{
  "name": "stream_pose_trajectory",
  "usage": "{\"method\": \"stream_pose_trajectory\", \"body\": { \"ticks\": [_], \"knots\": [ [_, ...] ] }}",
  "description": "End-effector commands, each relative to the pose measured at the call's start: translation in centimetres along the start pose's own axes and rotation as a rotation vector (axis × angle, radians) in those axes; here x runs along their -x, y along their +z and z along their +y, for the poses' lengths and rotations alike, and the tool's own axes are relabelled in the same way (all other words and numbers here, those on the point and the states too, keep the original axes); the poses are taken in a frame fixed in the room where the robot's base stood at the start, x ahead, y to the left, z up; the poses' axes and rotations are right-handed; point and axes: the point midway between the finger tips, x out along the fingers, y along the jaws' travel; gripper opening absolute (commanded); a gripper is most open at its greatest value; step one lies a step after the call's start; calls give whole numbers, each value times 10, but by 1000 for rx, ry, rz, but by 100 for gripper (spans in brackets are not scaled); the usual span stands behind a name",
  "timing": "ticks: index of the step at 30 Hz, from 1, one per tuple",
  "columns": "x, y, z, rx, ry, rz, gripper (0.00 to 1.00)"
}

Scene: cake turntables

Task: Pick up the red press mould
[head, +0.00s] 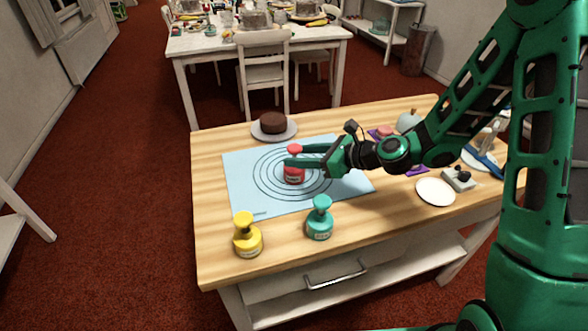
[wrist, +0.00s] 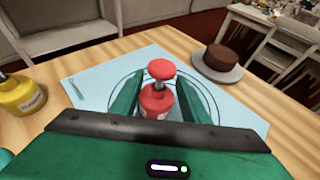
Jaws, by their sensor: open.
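The red press mould (head: 294,173) stands upright on the light blue mat (head: 240,190), near the middle of its printed circles. It has a round knob on a stem above a wider base with a label. My gripper (head: 288,166) is open at the mould, with its green fingers pointing left in the head view. In the wrist view, the red press mould (wrist: 158,92) stands between the two open fingers (wrist: 157,90), one on each side. Whether either finger touches it I cannot tell. The fingers hide part of it in the head view.
A yellow press mould (head: 247,236) and a teal one (head: 320,219) stand at the table's front. A brown cake (head: 272,123) sits on a plate behind the mat. A white disc (head: 435,192) and a small grey block (head: 458,180) lie to the right.

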Motion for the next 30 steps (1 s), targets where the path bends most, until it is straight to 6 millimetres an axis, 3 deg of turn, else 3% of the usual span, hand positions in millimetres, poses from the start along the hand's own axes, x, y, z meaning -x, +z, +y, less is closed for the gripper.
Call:
{"method": "stream_pose_trajectory", "body": {
  "ticks": [7,16,25,26,30],
  "knots": [
    [-17,0,1,1,2,0,41],
    [-55,1,0,2,1,2,41],
    [-60,1,-1,2,0,2,41],
    [-60,1,-1,2,-1,2,39],
    [-60,1,-1,2,-1,2,6]
  ]
}}
